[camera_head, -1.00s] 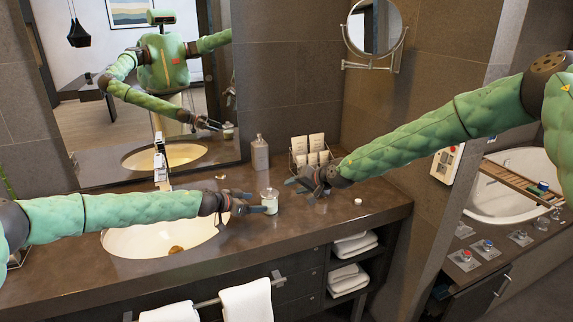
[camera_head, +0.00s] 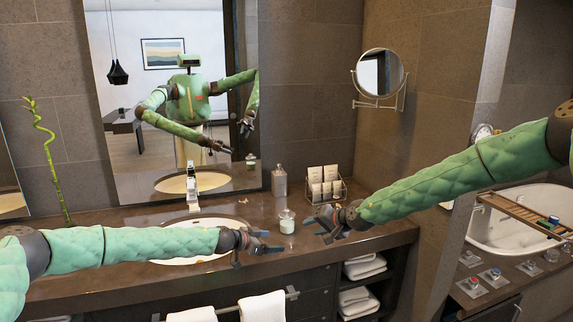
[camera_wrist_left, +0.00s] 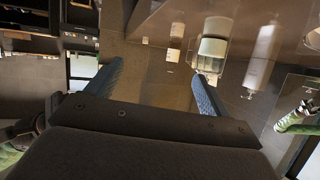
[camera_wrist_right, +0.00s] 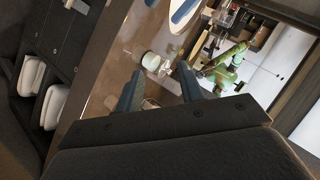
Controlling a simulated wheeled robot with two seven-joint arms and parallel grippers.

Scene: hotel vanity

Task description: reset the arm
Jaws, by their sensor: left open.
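A glass jar with pale contents (camera_head: 287,222) stands upright on the brown vanity counter near the sink. My left gripper (camera_head: 268,242) is open and empty, just left of and nearer than the jar, apart from it. In the left wrist view the jar (camera_wrist_left: 212,45) is ahead of the spread fingers. My right gripper (camera_head: 322,226) is right of the jar over the counter. In the right wrist view its fingers (camera_wrist_right: 158,90) are apart with nothing between them, and the jar (camera_wrist_right: 151,61) is beyond them.
The sink (camera_head: 200,232) lies behind my left forearm. A pump bottle (camera_head: 279,181) and a wire rack of packets (camera_head: 325,187) stand at the back, below a round mirror (camera_head: 379,73). A bamboo stalk (camera_head: 50,165) stands left. Towels (camera_head: 262,307) hang in front.

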